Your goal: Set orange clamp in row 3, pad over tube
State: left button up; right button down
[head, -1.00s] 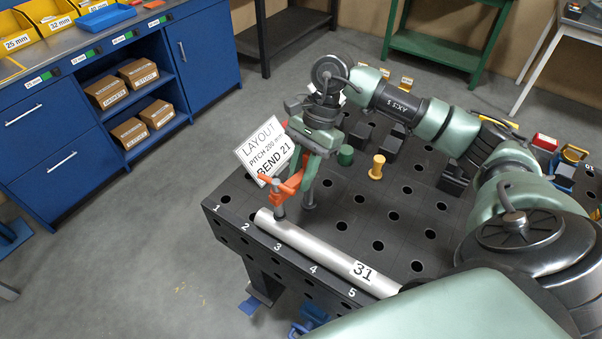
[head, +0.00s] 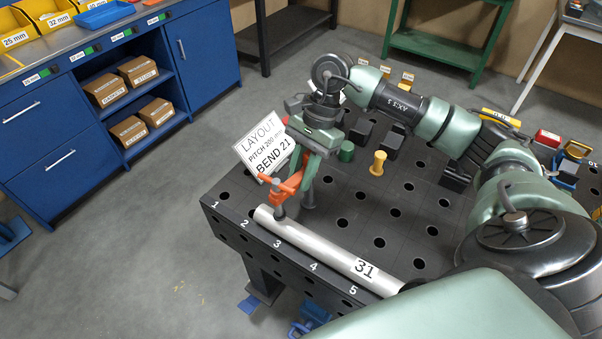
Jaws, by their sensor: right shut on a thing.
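My right gripper (head: 303,174) is shut on the orange clamp (head: 287,187) above the front-left part of the dark perforated table (head: 223,205). The clamp's dark pad end hangs at the far-left end of the silver tube (head: 312,242), seeming over or just behind it; contact cannot be told. The tube lies along the table's numbered front edge and carries a 31 label. The row 3 mark (head: 277,244) shows on that edge, in front of the tube. The clamp's lower post stands behind the tube, and its foot is partly hidden. My left gripper is not in view.
A white layout sign (head: 262,146) stands behind the clamp. A yellow peg (head: 378,163), a green cylinder (head: 346,151) and several black blocks (head: 361,131) stand farther back. Open holes and bare tabletop lie right of the tube.

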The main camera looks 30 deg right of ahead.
jog(key=shift+f, duration=0.25)
jog(key=c, duration=1.2)
grip_release()
jog(key=shift+o, duration=0.2)
